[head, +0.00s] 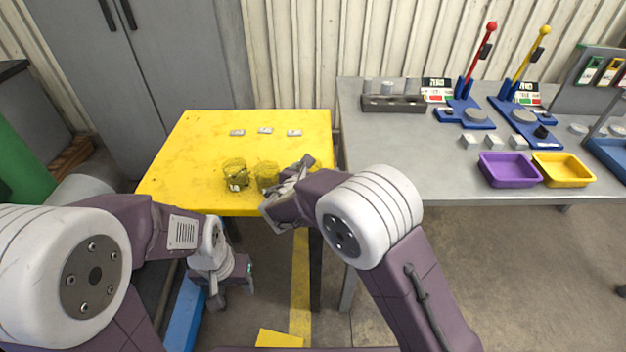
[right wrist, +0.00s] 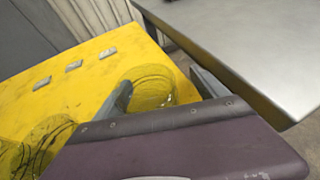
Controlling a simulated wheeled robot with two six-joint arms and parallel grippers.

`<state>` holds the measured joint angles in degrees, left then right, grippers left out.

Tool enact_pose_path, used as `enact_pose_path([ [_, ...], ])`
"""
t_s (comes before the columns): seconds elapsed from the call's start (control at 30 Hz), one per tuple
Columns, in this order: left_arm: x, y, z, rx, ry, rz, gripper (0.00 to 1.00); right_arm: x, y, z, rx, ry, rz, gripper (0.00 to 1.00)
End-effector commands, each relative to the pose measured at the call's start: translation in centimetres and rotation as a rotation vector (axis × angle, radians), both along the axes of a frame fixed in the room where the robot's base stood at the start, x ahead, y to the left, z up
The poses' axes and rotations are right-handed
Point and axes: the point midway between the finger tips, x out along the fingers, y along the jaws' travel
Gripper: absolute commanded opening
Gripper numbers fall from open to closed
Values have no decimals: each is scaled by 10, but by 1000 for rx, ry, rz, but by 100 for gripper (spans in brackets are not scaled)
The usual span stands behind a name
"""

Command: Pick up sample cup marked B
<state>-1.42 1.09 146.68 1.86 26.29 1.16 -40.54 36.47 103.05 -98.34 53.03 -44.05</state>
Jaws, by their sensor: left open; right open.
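I cannot read the letter on any cup. My left gripper (head: 215,294) is open, low in front of the table, apart from the cups.
The yellow table (head: 200,150) carries several small pale plates (head: 265,130) behind the cups. A grey bench (head: 400,145) adjoins on the right, with a purple tray (head: 508,170), a yellow tray (head: 562,170) and lever presses (head: 462,112). The table's left part is clear.

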Motion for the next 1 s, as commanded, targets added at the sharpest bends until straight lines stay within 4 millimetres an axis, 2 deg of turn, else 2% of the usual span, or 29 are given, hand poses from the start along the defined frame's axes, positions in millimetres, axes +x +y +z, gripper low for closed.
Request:
enact_pose_path([
  [0.07,0,0,0,0,0,0,50,0,0,0,0,0,0,83],
  [0.17,0,0,0,0,0,0,50,0,0,0,0,0,0,57],
  [0.3,0,0,0,0,0,0,50,-1,0,0,0,1,0,19],
  [0.63,0,0,3,0,0,0,50,-1,0,6,2,-1,-1,17],
  [0.87,0,0,18,0,0,0,50,0,0,44,2,-3,0,17],
  [1.0,0,0,18,0,0,0,50,-14,-24,59,2,-1,-3,17],
])
